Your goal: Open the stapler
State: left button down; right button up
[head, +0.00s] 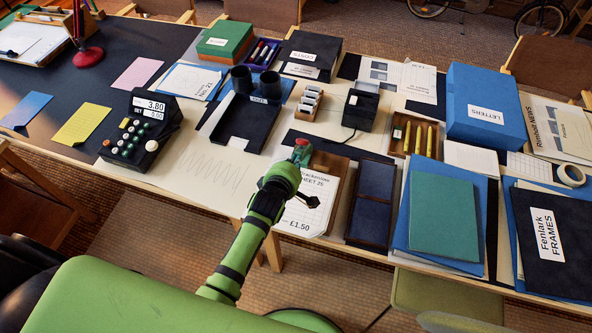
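No other thing here is clearly a stapler. My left gripper (311,200) is mostly hidden by its own wrist. A dark finger part shows over the white price sheet (303,215). Whether it is open or touching anything does not show. My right gripper is out of view.
Left of my wrist is an adding machine (143,130) and pale paper. Behind are a black tray (247,120), a stamp rack (308,100) and a corded black device (361,108). Right are a dark blue case (373,203), a pencil tray (395,140) and folders (444,217).

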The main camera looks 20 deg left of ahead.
aim_at(298, 152)
pick_arm(q)
jog(key=shift+w+r+p, duration=0.55)
jog(key=shift+w+r, duration=0.15)
jog(key=shift+r, duration=0.1)
jog(key=shift+w+d+r, duration=0.1)
jog(key=shift+w+r, duration=0.35)
jog(key=shift+r, duration=0.05)
jog(key=shift+w+r+p, duration=0.15)
jog(key=shift+w+p, duration=0.1)
jog(key=shift+p, duration=0.05)
jog(key=shift+w+r, duration=0.5)
jog(key=shift+w, duration=0.35)
